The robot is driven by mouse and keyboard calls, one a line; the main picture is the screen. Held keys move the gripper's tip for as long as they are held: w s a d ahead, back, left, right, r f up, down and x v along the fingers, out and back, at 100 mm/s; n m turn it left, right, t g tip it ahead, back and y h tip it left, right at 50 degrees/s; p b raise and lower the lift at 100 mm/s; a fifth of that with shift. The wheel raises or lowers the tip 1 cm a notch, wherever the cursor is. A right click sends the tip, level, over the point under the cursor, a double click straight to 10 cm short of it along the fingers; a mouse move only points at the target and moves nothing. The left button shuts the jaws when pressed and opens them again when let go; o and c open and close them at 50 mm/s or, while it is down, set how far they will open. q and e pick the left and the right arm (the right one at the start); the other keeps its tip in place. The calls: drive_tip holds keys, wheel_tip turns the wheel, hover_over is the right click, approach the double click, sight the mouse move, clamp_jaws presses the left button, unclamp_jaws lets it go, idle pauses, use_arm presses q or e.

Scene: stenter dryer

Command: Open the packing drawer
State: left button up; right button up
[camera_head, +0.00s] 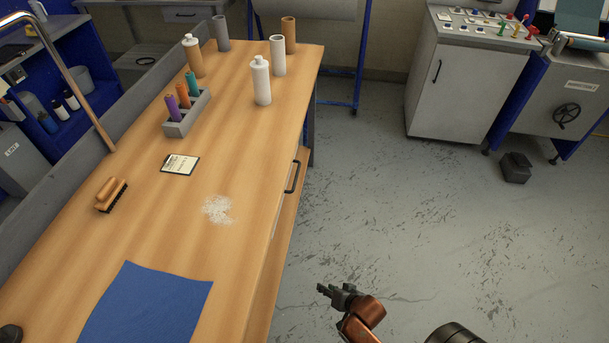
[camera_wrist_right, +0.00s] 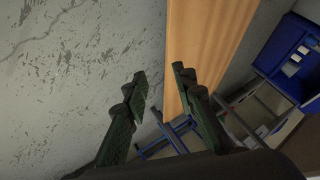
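The packing drawer (camera_head: 285,196) is in the right side of the wooden table, under the top edge. Its front is seen at a steep angle and looks flush with the table side. Its dark bar handle (camera_head: 293,178) stands out from the front. My right gripper (camera_head: 323,290) is over the floor to the right of the table, nearer to me than the handle and apart from it. In the right wrist view its two fingers (camera_wrist_right: 159,72) are spread with nothing between them. The handle does not show clearly there. My left gripper is not recognisable in either view.
The table top (camera_head: 130,230) holds a blue cloth (camera_head: 150,305), a brush (camera_head: 110,195), a clipboard (camera_head: 180,164), a white powder patch (camera_head: 217,209), a grey spool holder (camera_head: 187,117) and several bottles and tubes.

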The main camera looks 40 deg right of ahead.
drive_tip(key=w+d+r+m+t+p, duration=0.3)
drive_tip(key=w+r+m+t, duration=0.1)
drive_tip(key=w+r, duration=0.6)
drive_tip(key=m+t+h+p, duration=0.1)
drive_tip(key=m+t+p, duration=0.4)
drive_tip(key=m+t, duration=0.25)
approach(296, 177)
drive_tip(key=w, duration=0.2)
drive_tip(key=shift+m, duration=0.35)
drive_tip(key=w, duration=0.2)
drive_tip(key=w+b, duration=0.1)
drive_tip(key=w, duration=0.2)
drive_tip(key=w+r+b, duration=0.1)
drive_tip(key=w, duration=0.1)
drive_tip(key=shift+w+d, duration=0.3)
drive_tip(key=shift+w, duration=0.1)
use_arm(q)
drive_tip(key=s+a+f, duration=0.2)
drive_tip(key=s+f, duration=0.2)
drive_tip(key=s, duration=0.4)
drive_tip(key=s+a+f, duration=0.2)
drive_tip(key=s+f, duration=0.2)
drive_tip(key=s, duration=0.4)
drive_tip(key=shift+s+a+f+m, duration=0.15)
drive_tip(key=shift+s+a+m, duration=0.15)
drive_tip(key=shift+s+a, duration=0.05)
use_arm(e)
drive_tip(key=shift+c, duration=0.4)
clamp_jaws()
